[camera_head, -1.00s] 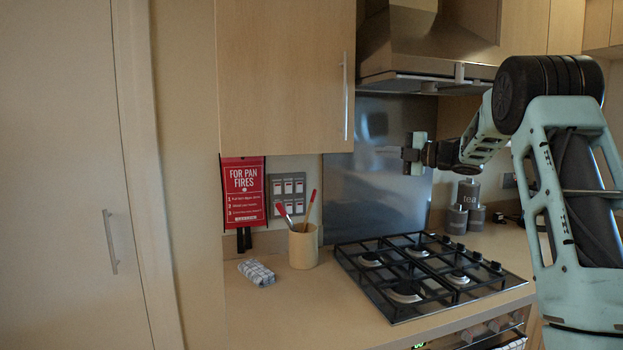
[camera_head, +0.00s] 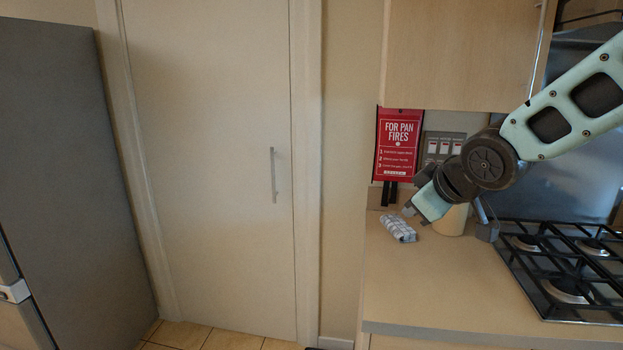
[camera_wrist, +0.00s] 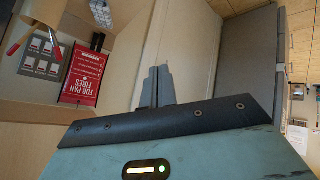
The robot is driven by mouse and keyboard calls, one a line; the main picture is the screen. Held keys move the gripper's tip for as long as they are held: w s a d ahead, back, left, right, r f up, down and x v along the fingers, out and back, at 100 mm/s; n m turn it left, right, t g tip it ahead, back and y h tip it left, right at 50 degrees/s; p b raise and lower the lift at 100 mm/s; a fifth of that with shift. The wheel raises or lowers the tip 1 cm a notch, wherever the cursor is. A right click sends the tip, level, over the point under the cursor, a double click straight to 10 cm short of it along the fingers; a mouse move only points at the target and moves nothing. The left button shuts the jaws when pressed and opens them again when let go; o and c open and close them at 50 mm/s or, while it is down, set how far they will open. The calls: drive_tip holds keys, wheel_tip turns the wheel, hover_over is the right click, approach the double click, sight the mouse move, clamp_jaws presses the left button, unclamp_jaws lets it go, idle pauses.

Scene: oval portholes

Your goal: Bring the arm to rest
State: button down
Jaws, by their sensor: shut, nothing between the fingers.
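My arm reaches in from the right in the head view, with its dark wrist joint in front of the switch panel. My gripper (camera_head: 408,210) points down and left near the left end of the worktop (camera_head: 440,285). In that view it appears just above the checked cloth bundle (camera_head: 398,229); whether they touch is unclear. In the wrist view the two grey fingers (camera_wrist: 157,72) are together, with nothing between them. The wrist view is upside down, and the fingers stand against a pale surface.
A red fire-blanket sign (camera_head: 398,145) hangs on the wall. A utensil pot (camera_head: 453,221) is partly hidden behind my arm. The gas hob (camera_head: 565,265) is at the right. A closed pale door (camera_head: 215,130) and a grey fridge (camera_head: 70,160) stand left. Tiled floor (camera_head: 225,336) shows below.

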drive_tip(key=s+a+f+g, duration=0.1)
drive_tip(key=s+f+g, duration=0.2)
drive_tip(key=s, duration=0.7)
drive_tip(key=s+a+f+m+g+h, duration=0.1)
drive_tip(key=s+a+f+g, duration=0.1)
drive_tip(key=s, duration=0.8)
drive_tip(key=s+a+f+g+h, duration=0.1)
drive_tip(key=s+a+f+g, duration=0.1)
drive_tip(key=s, duration=0.8)
wheel_tip(320, 180, down, 2)
drive_tip(key=shift+s+f+g, duration=0.1)
drive_tip(key=shift+s+g, duration=0.2)
drive_tip(key=shift+g, duration=0.6)
